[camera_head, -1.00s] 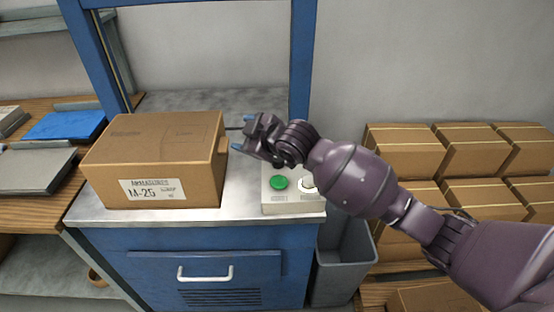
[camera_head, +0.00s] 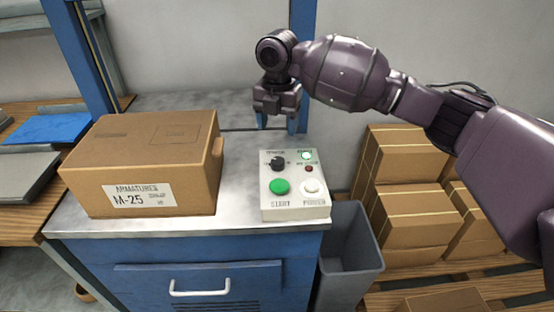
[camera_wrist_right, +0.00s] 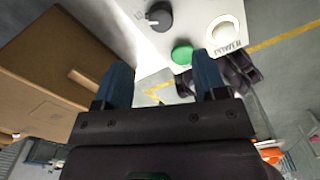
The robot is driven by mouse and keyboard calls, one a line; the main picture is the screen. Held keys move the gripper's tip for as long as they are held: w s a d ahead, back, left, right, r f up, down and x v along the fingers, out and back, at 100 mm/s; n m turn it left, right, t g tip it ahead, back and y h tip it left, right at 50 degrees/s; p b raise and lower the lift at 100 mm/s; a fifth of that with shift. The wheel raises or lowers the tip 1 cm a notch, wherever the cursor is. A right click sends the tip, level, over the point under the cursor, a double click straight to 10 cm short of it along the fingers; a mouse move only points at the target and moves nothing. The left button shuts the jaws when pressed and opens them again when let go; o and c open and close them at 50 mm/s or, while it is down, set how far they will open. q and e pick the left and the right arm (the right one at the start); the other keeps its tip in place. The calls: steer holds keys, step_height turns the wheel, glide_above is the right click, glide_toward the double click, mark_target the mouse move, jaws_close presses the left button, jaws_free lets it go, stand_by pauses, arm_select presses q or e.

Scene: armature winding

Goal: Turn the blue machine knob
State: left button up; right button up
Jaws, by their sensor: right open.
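The blue machine (camera_head: 220,255) has a metal top with a small white control box (camera_head: 294,209) on it. A dark knob (camera_head: 277,163) with a light pointer mark sits at the box's upper left. It also shows at the top of the right wrist view (camera_wrist_right: 158,16). My right gripper (camera_head: 278,123) is open, fingers pointing down, behind and above the box. Nothing is between its blue fingers, and it is apart from the knob. My left gripper is not in view.
The box also carries a green START button (camera_head: 279,186), a white POWER button (camera_head: 313,187) and small lights. A cardboard box (camera_head: 145,160) marked M-25 stands left on the metal top. A grey bin (camera_head: 350,245) and stacked cartons (camera_head: 405,215) are at right.

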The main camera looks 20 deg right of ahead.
mark_target(277, 160)
step_height(277, 160, down, 10)
steer(key=shift+r+b, duration=0.25)
steer(key=shift+b, duration=0.75)
steer(key=shift+f, duration=0.65)
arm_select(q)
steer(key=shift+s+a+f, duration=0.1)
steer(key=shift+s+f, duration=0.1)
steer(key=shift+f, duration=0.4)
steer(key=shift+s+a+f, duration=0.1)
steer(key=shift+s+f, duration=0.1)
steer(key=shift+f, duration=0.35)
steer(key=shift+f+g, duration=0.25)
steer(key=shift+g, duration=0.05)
arm_select(e)
steer(key=c, duration=0.8)
